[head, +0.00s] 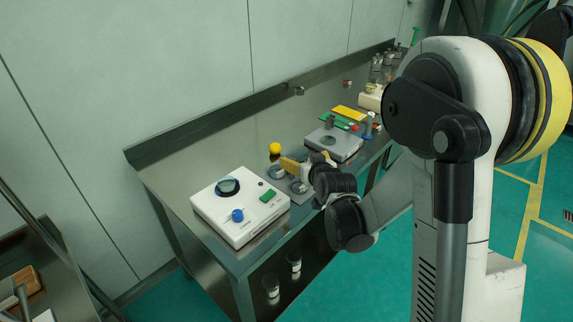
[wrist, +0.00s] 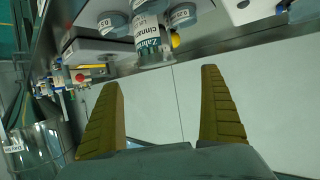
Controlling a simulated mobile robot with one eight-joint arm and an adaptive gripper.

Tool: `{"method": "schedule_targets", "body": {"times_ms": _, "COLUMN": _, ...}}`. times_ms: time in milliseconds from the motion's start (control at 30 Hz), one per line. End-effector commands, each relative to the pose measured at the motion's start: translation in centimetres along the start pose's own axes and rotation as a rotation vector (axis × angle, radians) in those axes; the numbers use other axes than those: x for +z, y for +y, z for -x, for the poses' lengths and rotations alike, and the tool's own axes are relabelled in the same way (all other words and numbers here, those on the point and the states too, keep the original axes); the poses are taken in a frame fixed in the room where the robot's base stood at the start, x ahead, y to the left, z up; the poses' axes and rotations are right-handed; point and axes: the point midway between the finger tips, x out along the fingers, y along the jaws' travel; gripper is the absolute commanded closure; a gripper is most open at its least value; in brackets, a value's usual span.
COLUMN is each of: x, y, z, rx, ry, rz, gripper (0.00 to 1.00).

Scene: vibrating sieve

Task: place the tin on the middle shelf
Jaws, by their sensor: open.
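My gripper (head: 291,164) is over the front of the steel bench in the head view, its yellow fingers pointing left. In the wrist view my gripper (wrist: 160,78) is open, with nothing between its two fingers. A grey cylinder with a printed white label (wrist: 152,42), perhaps the tin, lies beyond the fingertips at the top; whether it touches them I cannot tell. Small labelled round pieces (wrist: 110,22) (wrist: 183,14) flank it. In the head view, my gripper and wrist partly cover this spot. I cannot pick out the middle shelf with certainty.
A white machine with a dark ring and blue knob (head: 240,208) stands left of my gripper on the bench (head: 170,165). A grey device (head: 335,143) stands behind to the right. Two labelled jars (head: 271,287) (head: 295,262) stand below the bench top.

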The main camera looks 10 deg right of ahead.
Motion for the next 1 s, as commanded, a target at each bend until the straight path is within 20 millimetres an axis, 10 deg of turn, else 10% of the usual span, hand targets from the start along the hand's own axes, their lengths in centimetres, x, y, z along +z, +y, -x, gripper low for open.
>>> {"method": "schedule_targets", "body": {"times_ms": 733, "x": 0.8, "y": 0.1, "z": -10.0, "rx": -0.001, "ry": -0.001, "rz": -0.001, "gripper": 0.08}}
{"method": "schedule_targets", "body": {"times_ms": 1000, "x": 0.5, "y": 0.1, "z": -10.4, "rx": 0.0, "ry": -0.001, "rz": 0.0, "gripper": 0.1}}
